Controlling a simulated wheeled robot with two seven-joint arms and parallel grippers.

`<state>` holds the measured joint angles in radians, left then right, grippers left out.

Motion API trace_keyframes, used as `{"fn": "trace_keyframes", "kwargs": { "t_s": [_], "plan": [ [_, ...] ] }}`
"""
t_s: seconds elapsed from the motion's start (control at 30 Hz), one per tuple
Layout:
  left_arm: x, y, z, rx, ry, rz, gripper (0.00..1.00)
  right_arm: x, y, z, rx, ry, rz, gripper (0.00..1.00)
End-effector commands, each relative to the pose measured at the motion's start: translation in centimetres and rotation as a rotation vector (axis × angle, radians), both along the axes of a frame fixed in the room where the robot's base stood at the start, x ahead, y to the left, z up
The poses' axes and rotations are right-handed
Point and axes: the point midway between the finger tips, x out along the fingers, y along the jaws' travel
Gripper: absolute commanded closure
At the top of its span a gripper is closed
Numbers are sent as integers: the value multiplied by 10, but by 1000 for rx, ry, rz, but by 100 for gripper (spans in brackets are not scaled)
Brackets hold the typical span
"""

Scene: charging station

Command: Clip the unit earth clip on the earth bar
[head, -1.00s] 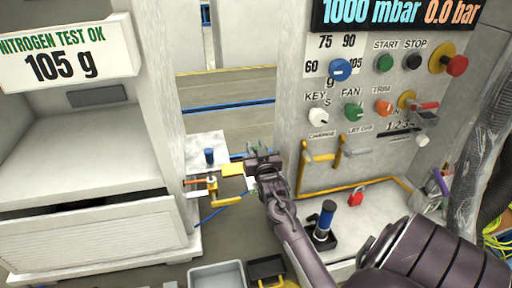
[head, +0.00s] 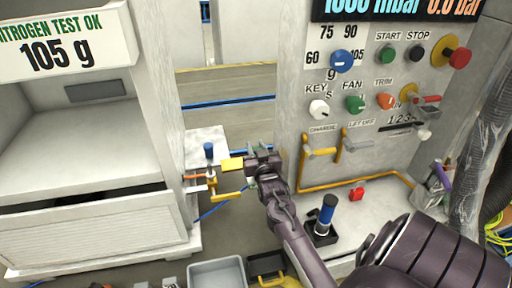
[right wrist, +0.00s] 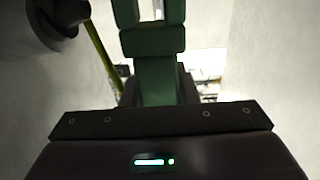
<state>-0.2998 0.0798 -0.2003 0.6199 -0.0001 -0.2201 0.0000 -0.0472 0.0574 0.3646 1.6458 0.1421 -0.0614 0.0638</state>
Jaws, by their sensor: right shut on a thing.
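My right gripper (head: 256,162) reaches in from the lower right of the head view, in the gap between the white cabinet and the control panel. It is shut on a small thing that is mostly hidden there. In the right wrist view a green piece (right wrist: 156,80) stands upright in the middle, in front of the gripper body; it looks like the unit earth clip. A yellow piece (head: 232,164) shows just left of the fingertips. An orange bar (head: 197,177), possibly the earth bar, lies left of the gripper, apart from it. My left gripper is out of view.
A yellow bracket (head: 228,196) and a blue-topped part (head: 208,151) are close to the gripper. A grey tray (head: 216,272) is below.

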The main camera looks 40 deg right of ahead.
Motion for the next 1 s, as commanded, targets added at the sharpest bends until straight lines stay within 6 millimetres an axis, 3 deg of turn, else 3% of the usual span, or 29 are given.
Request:
{"fn": "trace_keyframes", "kwargs": {
  "t_s": [0.43, 0.47, 0.63, 1.0],
  "plan": [
    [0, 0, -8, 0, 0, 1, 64, 0, 0, -12, 0, -1, 0, 97],
    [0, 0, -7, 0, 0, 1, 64, 0, 0, -11, 0, -1, 0, 72],
    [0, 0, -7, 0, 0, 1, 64, 0, 0, -11, 0, -1, 0, 50],
    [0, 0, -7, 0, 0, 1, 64, -5, 3, -12, 0, 1, 0, 48]
  ]
}}
